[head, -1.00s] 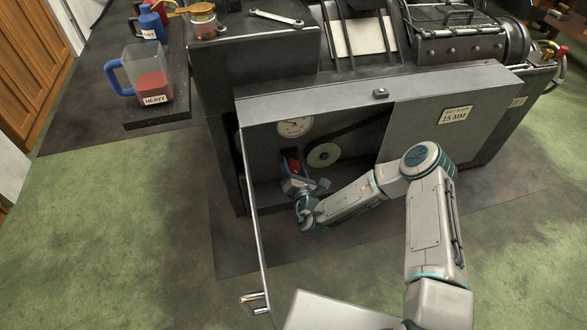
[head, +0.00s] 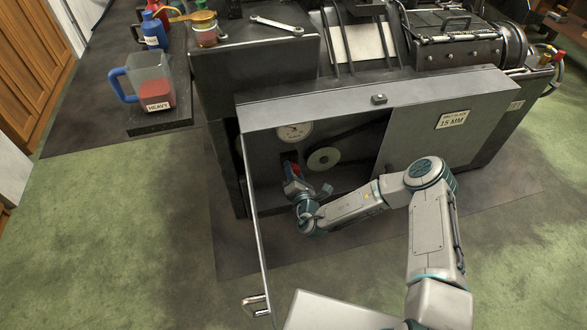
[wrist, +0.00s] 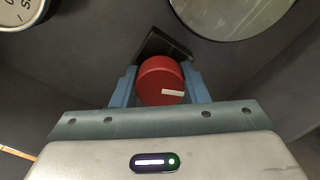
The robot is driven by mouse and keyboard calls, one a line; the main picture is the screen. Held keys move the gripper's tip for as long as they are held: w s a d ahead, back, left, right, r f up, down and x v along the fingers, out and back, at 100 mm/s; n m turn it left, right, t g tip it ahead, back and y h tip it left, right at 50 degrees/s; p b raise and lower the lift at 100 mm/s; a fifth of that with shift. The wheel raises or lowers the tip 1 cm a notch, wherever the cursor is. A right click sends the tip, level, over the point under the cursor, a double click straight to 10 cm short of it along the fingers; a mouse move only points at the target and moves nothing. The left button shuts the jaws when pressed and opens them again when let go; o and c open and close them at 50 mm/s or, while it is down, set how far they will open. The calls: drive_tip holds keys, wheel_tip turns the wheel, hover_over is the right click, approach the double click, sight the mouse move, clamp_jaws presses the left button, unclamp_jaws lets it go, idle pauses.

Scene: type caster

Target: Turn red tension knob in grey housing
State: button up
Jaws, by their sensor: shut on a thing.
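The red tension knob (wrist: 161,80) shows in the wrist view as a round cap with a short white mark on its lower right face. A dark block, the housing (wrist: 165,45), shows behind it. My gripper (wrist: 160,88) has its two blue fingers on either side of the knob, shut on it. In the head view my gripper (head: 293,182) reaches into the open compartment of the machine, below the dial. The knob (head: 293,168) is only a small red patch there, mostly hidden by the gripper.
A round dial gauge (head: 294,131) sits above the knob and a pale pulley (head: 323,159) with a dark belt is to its right. An open door (head: 257,230) with a handle stands left of my arm. A pitcher marked HEAVY (head: 151,80) stands on the bench at upper left.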

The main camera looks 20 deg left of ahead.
drive_tip(key=m+p, duration=0.1)
drive_tip(key=m, duration=0.1)
drive_tip(key=shift+d+m+p, duration=0.1)
drive_tip(key=shift+m+p, duration=0.2)
drive_tip(key=shift+p, duration=0.05)
drive_tip(key=shift+f+m+p, duration=0.1)
drive_tip(key=shift+m+p, duration=0.65)
drive_tip(key=shift+m, duration=1.15)
drive_tip(key=o, duration=1)
drive_tip(key=shift+c, duration=0.2)
drive_tip(key=p+v, duration=0.2)
drive_tip(key=v, duration=1.2)
